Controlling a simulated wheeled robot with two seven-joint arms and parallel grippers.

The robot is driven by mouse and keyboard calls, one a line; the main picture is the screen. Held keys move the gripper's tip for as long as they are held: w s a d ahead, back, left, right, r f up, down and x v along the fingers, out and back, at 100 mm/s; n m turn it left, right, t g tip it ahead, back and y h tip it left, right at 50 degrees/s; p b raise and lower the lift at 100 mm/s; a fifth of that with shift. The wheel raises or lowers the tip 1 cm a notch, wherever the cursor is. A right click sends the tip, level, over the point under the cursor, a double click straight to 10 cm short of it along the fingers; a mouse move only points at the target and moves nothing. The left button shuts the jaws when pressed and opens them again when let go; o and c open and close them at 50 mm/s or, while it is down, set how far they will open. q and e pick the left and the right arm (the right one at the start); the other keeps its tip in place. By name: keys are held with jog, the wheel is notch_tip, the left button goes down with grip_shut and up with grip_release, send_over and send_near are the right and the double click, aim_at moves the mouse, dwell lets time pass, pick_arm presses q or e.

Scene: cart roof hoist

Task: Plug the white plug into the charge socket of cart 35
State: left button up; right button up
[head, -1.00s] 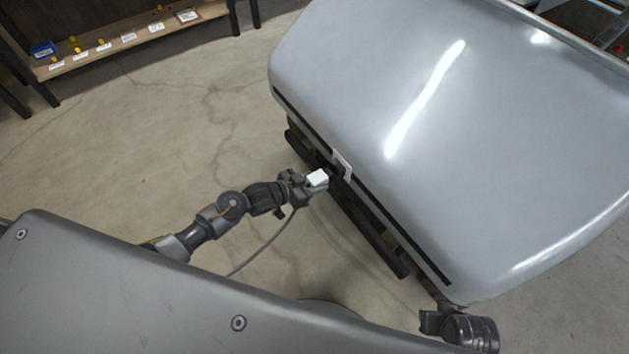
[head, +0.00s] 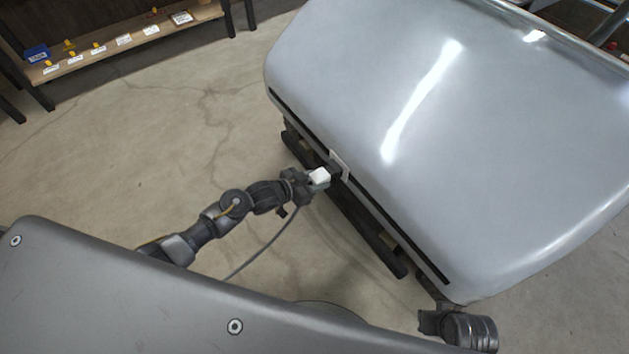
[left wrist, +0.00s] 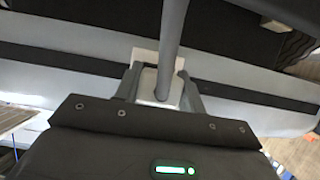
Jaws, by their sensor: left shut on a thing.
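The white plug (head: 320,176) is held in my left gripper (head: 313,178), which is shut on it. A grey cable hangs from it toward the floor. The dark charge socket on its pale plate (head: 340,167) is on the near side of the grey cart (head: 480,130). The plug is right at the socket in the head view; I cannot tell whether it is inside. In the left wrist view the plug (left wrist: 152,91) shows between the fingers, in front of the pale plate (left wrist: 146,56), with the cable crossing over it. My right gripper is not clearly visible; no cart number is readable.
A dark bumper bar (head: 365,235) runs low along the cart's near side. A wooden shelf (head: 110,45) with small labelled items and a blue box (head: 37,53) stands at the upper left. The concrete floor between shelf and cart is clear.

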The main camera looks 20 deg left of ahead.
pick_arm(q)
jog(key=shift+w+d, duration=0.5)
jog(key=shift+w, duration=0.1)
pick_arm(e)
jog(key=shift+f, duration=0.15)
pick_arm(q)
jog(key=o, duration=1.4)
jog(key=shift+s+a, duration=0.1)
jog(key=shift+s, duration=0.05)
jog(key=p+v, duration=0.2)
jog(key=v, duration=0.8)
jog(key=shift+s+a+r, duration=0.1)
jog(key=shift+a+r, duration=0.05)
jog(key=shift+a, duration=0.05)
pick_arm(e)
notch_tip(320, 180, down, 7)
jog(key=shift+s+f, duration=0.15)
jog(key=shift+s, duration=0.1)
